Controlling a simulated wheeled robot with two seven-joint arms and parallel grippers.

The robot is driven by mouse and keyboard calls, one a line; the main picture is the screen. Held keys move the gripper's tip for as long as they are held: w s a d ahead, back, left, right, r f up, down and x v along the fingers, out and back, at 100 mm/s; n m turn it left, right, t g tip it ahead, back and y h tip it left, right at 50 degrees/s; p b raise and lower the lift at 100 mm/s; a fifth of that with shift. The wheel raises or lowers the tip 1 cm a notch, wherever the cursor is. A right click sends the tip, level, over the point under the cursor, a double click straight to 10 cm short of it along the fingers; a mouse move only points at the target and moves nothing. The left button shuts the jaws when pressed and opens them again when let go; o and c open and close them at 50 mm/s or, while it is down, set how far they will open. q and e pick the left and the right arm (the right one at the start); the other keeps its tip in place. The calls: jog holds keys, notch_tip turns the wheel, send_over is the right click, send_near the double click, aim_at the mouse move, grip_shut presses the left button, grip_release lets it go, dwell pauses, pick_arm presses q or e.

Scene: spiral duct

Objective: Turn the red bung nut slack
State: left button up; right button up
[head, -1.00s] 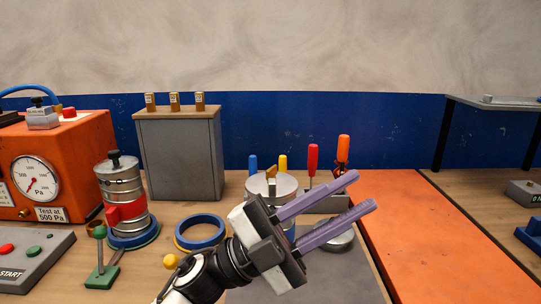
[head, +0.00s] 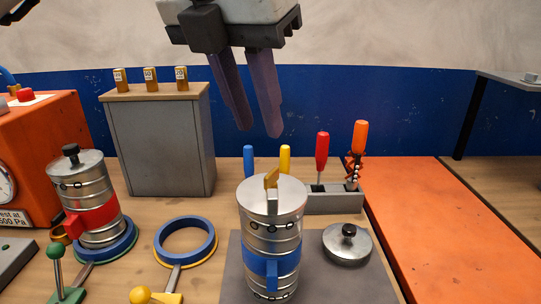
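A steel duct piece with a red band (head: 97,216) stands upright at the left in a blue ring holder (head: 105,252). A black nut (head: 71,153) sits on the bung in its top; I see no red nut.
A blue-banded duct (head: 272,241) stands on a grey mat (head: 340,281), beside a loose bung (head: 347,247). An empty blue ring (head: 186,234), a tool rack (head: 328,202), a grey cabinet (head: 157,148) and the orange tester (head: 38,149) stand around.

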aim_at(273, 171)
pick_arm(q)
jog(key=p+x, duration=0.1)
jog(key=x, duration=0.9)
grip_shut()
